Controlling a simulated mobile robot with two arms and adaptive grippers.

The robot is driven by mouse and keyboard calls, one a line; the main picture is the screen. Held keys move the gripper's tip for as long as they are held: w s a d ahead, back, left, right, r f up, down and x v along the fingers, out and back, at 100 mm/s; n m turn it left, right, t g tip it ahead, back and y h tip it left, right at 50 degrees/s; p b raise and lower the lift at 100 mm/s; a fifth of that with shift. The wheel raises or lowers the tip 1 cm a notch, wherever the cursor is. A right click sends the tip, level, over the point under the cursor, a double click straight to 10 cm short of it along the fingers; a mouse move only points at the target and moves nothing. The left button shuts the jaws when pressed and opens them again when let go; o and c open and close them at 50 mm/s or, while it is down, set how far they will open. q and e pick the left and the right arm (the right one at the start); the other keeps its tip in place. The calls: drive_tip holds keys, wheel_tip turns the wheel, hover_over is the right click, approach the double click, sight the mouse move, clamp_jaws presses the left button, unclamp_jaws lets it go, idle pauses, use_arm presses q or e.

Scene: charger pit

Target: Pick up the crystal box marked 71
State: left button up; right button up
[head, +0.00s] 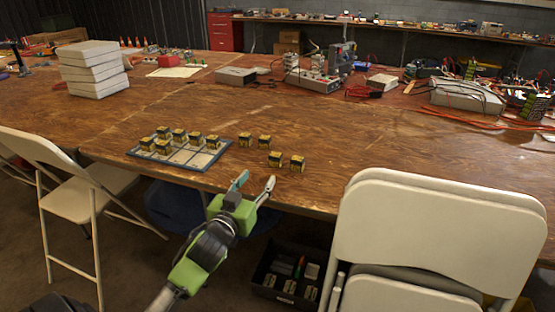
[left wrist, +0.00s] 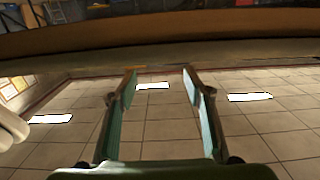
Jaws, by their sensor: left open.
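Several small yellow-and-black boxes are on the wooden table in the head view. Some stand in the compartments of a grey tray (head: 172,167). Others stand loose to its right: a back pair with a left box (head: 245,139) and a right box (head: 264,141), and a front pair with a left box (head: 275,159) and a right box (head: 297,163). The numbers are too small to read, so I cannot tell which is 71. My left gripper (head: 257,184) is open and empty at the table's front edge, near the front pair. It also shows open in the left wrist view (left wrist: 158,72). My right gripper is not in view.
White folding chairs stand at the left (head: 60,180) and front right (head: 440,225) of the table. A black bin (head: 285,285) is on the floor. Electronics and cables fill the table's back; the middle of the wooden table (head: 370,135) is clear.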

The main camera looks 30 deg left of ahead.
sight(274, 159)
use_arm(q)
drive_tip(key=x, duration=0.5)
drive_tip(key=shift+w+f+b, duration=0.1)
drive_tip(key=shift+w+b, duration=0.2)
drive_tip(key=shift+w, duration=0.5)
drive_tip(key=x, duration=0.3)
drive_tip(key=shift+w+d+r+b, duration=0.15)
drive_tip(key=shift+w+r+b, duration=0.1)
drive_tip(key=shift+w+b, duration=0.15)
drive_tip(key=shift+w, duration=0.45)
drive_tip(key=c, duration=1)
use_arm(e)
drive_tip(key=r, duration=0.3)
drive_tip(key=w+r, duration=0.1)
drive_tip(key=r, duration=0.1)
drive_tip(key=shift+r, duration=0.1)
